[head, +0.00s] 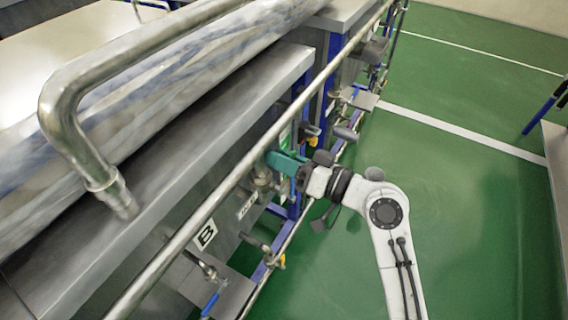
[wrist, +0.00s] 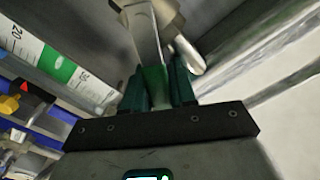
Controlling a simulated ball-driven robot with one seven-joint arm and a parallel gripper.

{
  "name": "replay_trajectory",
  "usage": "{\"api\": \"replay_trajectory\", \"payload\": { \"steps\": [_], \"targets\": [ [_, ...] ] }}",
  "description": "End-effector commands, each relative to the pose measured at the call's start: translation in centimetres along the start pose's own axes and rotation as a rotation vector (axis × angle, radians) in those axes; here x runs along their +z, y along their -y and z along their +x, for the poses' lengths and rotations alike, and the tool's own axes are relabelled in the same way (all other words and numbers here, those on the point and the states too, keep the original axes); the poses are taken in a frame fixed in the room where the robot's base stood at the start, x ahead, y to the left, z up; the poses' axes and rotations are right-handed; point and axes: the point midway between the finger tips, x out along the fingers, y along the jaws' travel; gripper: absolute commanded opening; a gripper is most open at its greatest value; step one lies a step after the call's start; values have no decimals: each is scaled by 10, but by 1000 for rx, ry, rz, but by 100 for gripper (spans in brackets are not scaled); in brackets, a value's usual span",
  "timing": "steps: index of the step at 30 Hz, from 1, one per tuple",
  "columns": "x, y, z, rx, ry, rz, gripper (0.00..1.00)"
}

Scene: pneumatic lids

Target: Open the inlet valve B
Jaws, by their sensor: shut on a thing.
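A white plate marked B (head: 205,236) is fixed on the machine's side, in the lower middle of the head view. A metal valve body (head: 262,178) sits up and to the right of it, partly hidden by the rail. My gripper (head: 283,160), with teal fingers, is at this valve body. In the wrist view my gripper (wrist: 158,80) is shut on a flat metal lever (wrist: 144,38), which runs up between the fingers. The lever's lower end is hidden by the fingers. I cannot tell from the lever alone whether the valve stands open or closed.
A long metal rail (head: 230,180) runs along the machine, close to my gripper. A blue-handled valve (head: 211,302) sits lower left. Green floor (head: 460,185) is clear at right.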

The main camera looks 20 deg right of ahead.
Motion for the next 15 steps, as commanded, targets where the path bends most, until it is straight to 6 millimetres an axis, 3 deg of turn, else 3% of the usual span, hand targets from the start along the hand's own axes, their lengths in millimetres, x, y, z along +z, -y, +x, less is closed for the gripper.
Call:
{"api": "replay_trajectory", "payload": {
  "steps": [15],
  "targets": [
    [2,3,-1,3,4,-75,0]
  ]
}}
